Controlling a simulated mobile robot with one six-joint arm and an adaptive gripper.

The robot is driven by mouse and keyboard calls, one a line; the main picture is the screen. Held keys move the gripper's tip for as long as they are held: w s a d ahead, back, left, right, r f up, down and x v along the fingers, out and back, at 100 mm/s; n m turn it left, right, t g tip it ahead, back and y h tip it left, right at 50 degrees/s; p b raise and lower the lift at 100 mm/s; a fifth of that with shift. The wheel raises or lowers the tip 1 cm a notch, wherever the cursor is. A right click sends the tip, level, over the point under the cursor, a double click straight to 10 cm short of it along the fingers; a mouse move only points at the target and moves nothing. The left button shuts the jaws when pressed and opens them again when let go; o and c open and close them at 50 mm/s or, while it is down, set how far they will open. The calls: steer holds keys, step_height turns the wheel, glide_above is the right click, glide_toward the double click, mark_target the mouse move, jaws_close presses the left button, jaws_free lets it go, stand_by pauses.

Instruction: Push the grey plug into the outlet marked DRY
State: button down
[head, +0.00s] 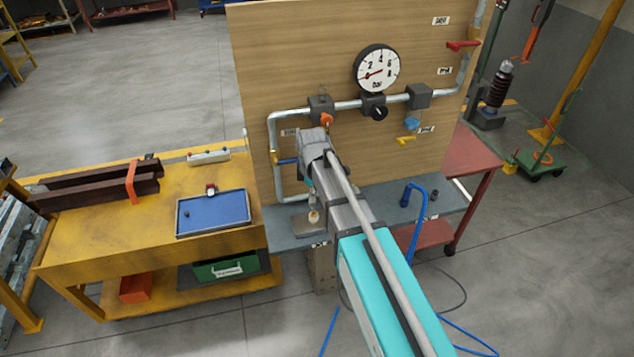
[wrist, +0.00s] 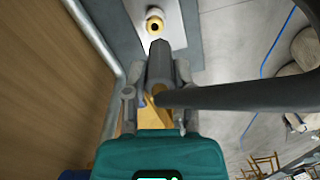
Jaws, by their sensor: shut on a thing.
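My gripper (wrist: 157,92) is shut on a dark grey cylindrical piece, which I take to be the grey plug (wrist: 160,62). A thick dark grey length runs from beside it to the right in the wrist view. In the head view my own arm hides most of the gripper and the plug, in front of the wooden panel (head: 345,30). An orange-marked fitting (head: 326,119) and a blue-marked fitting (head: 411,124) hang from the pipe. The small labels are too blurred to read, so I cannot tell which outlet is marked DRY.
A pressure gauge (head: 377,70) sits above the pipe. A cream fitting with a brass ring (wrist: 155,25) stands on a light plate below. A blue hose (head: 416,225) rises over the grey shelf (head: 375,200). A yellow bench (head: 90,235) with a blue tray (head: 237,230) stands left.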

steer(key=shift+w, duration=0.4)
steer(key=shift+d, duration=0.1)
steer(key=shift+f, duration=0.15)
steer(key=shift+f+b, duration=0.9)
steer(key=shift+b, duration=0.2)
steer(key=shift+f+b, duration=1.45)
stand_by(0.6)
steer(key=shift+c, duration=1.8)
jaws_free()
steer(key=shift+r, duration=0.1)
